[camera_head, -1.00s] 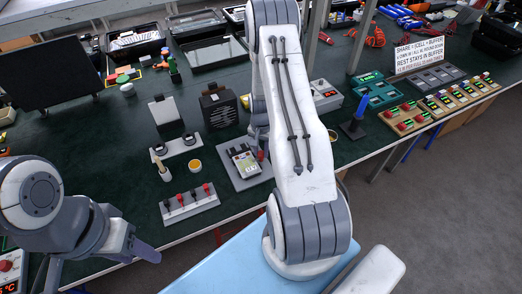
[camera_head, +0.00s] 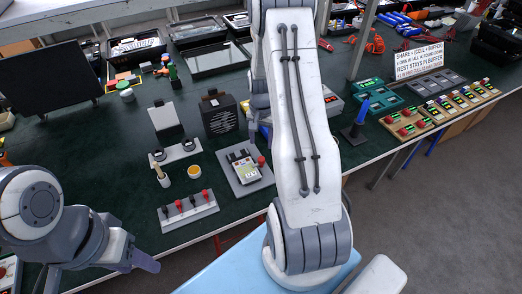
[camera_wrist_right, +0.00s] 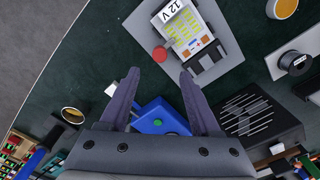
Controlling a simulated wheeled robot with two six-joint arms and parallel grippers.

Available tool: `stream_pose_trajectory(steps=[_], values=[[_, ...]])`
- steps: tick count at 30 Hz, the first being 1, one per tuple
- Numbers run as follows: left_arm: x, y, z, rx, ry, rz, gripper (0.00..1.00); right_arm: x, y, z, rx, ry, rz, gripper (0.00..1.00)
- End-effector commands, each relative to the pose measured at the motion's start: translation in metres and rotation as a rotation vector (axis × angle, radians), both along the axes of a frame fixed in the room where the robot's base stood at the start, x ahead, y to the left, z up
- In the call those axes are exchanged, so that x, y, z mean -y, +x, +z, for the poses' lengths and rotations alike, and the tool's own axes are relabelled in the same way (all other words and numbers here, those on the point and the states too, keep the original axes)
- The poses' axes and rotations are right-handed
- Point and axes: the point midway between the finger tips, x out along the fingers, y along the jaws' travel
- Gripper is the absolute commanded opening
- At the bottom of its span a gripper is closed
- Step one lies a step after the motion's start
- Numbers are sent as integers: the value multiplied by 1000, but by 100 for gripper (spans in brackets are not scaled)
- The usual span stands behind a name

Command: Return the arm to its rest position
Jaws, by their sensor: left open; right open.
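My right arm (camera_head: 300,120) is white and grey and reaches across the middle of the head view, over the bench. Its gripper is mostly hidden behind the arm there. In the right wrist view my right gripper (camera_wrist_right: 158,84) has its two dark fingers apart with nothing held. It is above the bench, near a grey plate (camera_wrist_right: 220,58) with a 12 V battery unit (camera_wrist_right: 188,32) and a red knob. A blue box (camera_wrist_right: 155,118) with a green button shows below and between the fingers, not gripped. My left gripper (camera_head: 145,262) is low at the left, off the bench front, open and empty.
A black finned housing (camera_head: 218,115) stands beside the battery plate; it also shows in the wrist view (camera_wrist_right: 246,114). A strip with several red and black levers (camera_head: 188,210) lies at the front edge. A blue-handled tool (camera_head: 358,118) stands right of my arm.

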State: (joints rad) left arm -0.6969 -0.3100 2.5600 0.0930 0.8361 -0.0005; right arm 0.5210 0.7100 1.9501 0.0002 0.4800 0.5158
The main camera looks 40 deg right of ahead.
Motion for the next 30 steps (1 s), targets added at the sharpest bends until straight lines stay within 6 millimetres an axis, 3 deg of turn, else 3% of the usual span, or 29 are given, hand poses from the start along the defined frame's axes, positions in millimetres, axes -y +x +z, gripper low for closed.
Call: stream_pose_trajectory(steps=[6,23,26,29,30], values=[[0,0,-3,0,0,0,50,0,0,18,0,0,0,64],[0,0,-3,0,0,0,50,-1,0,19,0,0,3,64],[0,0,-3,0,0,0,50,-16,4,28,4,0,50,64],[0,0,-2,0,0,0,50,-56,11,50,12,0,177,64],[0,0,-2,0,0,0,50,-79,12,62,16,1,252,64]])
